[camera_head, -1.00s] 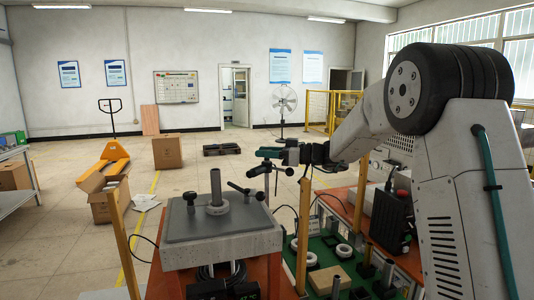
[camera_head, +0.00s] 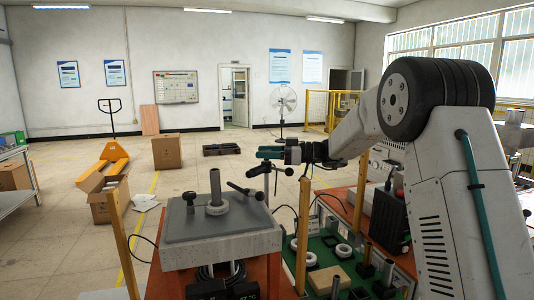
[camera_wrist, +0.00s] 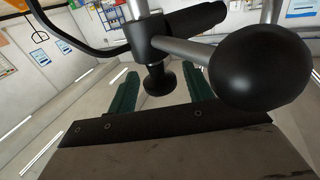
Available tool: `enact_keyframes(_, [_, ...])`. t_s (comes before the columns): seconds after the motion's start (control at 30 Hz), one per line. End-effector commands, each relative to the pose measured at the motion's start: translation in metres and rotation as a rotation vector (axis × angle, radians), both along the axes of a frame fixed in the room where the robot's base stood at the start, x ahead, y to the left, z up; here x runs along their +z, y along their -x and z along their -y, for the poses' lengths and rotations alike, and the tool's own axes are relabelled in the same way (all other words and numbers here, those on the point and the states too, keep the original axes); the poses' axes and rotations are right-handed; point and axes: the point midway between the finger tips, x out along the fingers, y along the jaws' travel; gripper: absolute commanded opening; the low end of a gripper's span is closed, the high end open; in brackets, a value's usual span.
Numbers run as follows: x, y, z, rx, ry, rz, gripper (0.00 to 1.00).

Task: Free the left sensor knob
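My gripper (camera_head: 257,160) reaches from the right, above and beyond the grey heater. Its teal fingers are spread on either side of a small black knob (camera_wrist: 158,80) in the wrist view, with a gap on both sides. That knob sits on a black clamp body (camera_wrist: 148,36) with metal rods. A large black ball (camera_wrist: 262,67) on a rod is close to the wrist camera. In the head view the clamp (camera_head: 277,169) shows just under the gripper, its small knob not clear. Another black knob (camera_head: 189,199) stands on the heater's left top. I cannot tell which is the left sensor knob.
The grey heater (camera_head: 222,250) carries a post with a ring (camera_head: 217,208) and a slanted black-ended lever (camera_head: 247,191). Wooden posts (camera_head: 303,235) stand beside it. A green tray (camera_head: 318,243) holds rings and blocks at right. A black cable (camera_wrist: 70,40) arcs near the clamp.

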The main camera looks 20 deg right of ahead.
Motion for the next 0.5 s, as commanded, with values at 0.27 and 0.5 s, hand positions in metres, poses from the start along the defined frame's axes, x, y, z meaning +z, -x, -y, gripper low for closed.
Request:
enact_keyframes(0.27, [0.0, 0.003, 0.007, -0.001, -0.001, 0.0, 0.51])
enact_keyframes(0.5, [0.0, 0.017, 0.045, -0.003, 0.0, 0.0, 0.51])
